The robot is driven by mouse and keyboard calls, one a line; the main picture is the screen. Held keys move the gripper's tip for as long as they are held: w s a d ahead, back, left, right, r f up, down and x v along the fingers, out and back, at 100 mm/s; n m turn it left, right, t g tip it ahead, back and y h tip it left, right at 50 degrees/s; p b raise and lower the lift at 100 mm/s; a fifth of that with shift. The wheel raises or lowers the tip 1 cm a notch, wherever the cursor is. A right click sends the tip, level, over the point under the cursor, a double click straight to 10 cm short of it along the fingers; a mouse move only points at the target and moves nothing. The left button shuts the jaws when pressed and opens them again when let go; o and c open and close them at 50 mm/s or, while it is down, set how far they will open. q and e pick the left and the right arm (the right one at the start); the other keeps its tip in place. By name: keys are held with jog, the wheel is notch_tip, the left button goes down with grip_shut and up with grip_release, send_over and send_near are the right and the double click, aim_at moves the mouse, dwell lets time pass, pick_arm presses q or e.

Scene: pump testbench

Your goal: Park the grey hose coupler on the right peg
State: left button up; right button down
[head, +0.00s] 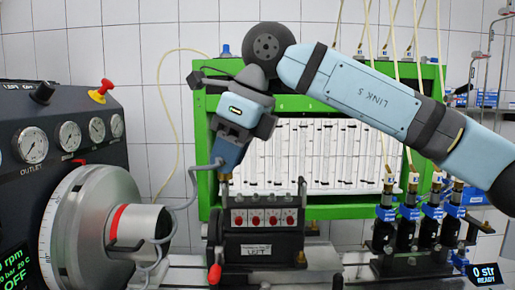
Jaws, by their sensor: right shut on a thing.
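My right arm comes in from the right, and its gripper (226,160) points down above the black "LIFT" unit. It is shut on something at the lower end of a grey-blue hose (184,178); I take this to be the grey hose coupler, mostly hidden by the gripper. A small brassy tip (224,178) shows just below the jaws, above the unit's left top edge. The hose runs down left toward the large round drum. I cannot make out which part is the right peg. My left gripper is not in view.
The black unit (258,248) has several red-diamond labels and a raised handle. A silver drum (75,235) and gauge panel (60,115) stand left. A green frame (435,90) is behind. Several blue-and-black valves (408,225) with pale hoses stand right.

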pick_arm(q)
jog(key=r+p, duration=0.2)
jog(key=p, duration=0.1)
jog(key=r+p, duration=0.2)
jog(key=p, duration=0.1)
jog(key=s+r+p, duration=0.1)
jog(key=p, duration=0.2)
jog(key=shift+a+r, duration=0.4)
pick_arm(e)
jog(key=a, duration=2.3)
jog(key=shift+w, duration=0.25)
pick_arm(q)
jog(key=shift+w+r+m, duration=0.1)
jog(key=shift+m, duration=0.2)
